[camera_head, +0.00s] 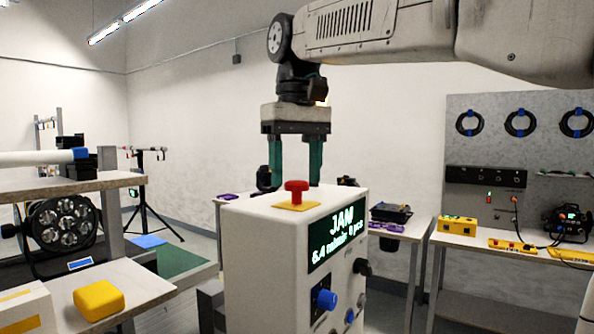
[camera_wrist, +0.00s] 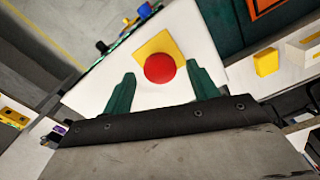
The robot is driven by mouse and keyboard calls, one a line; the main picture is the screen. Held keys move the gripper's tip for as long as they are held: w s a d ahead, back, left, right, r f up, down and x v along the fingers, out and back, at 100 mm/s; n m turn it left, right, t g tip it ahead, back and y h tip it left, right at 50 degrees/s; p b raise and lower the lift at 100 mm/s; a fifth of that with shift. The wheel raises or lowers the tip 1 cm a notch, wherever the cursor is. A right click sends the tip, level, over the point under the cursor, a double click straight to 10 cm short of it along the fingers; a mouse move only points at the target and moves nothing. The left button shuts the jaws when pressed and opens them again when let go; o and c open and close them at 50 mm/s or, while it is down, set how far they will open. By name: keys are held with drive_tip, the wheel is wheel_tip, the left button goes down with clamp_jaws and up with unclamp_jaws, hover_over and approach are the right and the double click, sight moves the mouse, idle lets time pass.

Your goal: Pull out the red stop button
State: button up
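The red stop button (camera_head: 296,190) stands upright on a yellow plate (camera_head: 297,206) on top of a white control box (camera_head: 265,270). The box's dark screen (camera_head: 338,235) reads "JAM" in light letters. My gripper (camera_head: 296,184) points down behind and above the button, with its two green fingers spread apart. In the wrist view the red button (camera_wrist: 160,68) lies between and a little beyond the open fingertips (camera_wrist: 160,80). Nothing shows between the fingers touching it. The button's stem is hidden from above in the wrist view.
A blue knob (camera_head: 326,299) and a black knob (camera_head: 362,267) stick out of the box's front. A shelf with a yellow block (camera_head: 98,299) and a lamp (camera_head: 62,225) stands at left. A bench (camera_head: 510,250) with cables and devices stands at right.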

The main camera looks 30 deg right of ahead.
sight(297, 181)
wheel_tip(297, 181, up, 8)
drive_tip(key=shift+f, duration=0.1)
idle(0.5)
idle(0.4)
